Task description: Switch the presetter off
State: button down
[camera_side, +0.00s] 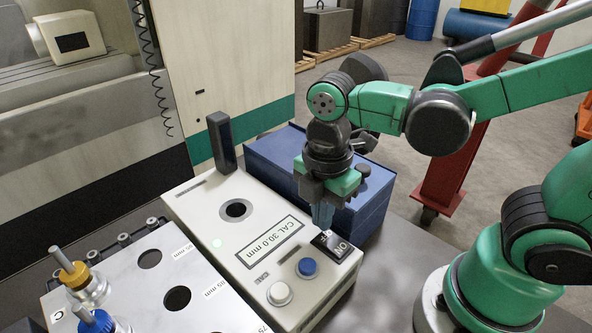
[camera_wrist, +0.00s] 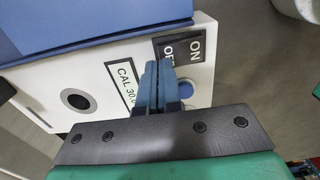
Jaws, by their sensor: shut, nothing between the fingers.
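A blue knob (camera_side: 307,267) and a silver knob (camera_side: 280,293) sit beside the switch. A black post (camera_side: 222,143) stands at the back of the presetter. A blue box (camera_side: 270,155) stands close behind. A plate with holes and tool holders (camera_side: 150,290) is at the left.

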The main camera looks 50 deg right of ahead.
jog(key=shift+f, duration=0.8)
dwell(0.4)
jog(key=shift+r, duration=3.55)
jog(key=w+d+m+t, duration=0.1)
jog(key=d+m+t, duration=0.1)
jog(key=m, duration=0.3)
jog(key=w+d+f+m+t, duration=0.1)
jog(key=d+m+t, duration=0.1)
jog(key=m, duration=0.4)
jog(key=w+d+m+t, duration=0.1)
jog(key=d+m+t, duration=0.1)
jog(key=m, duration=0.3)
jog(key=shift+w+f, duration=0.25)
jog(key=shift+w, duration=0.15)
jog(key=shift+w+d+m+t, duration=0.2)
jog(key=shift+m+t, duration=0.3)
jog(key=shift+m, duration=0.4)
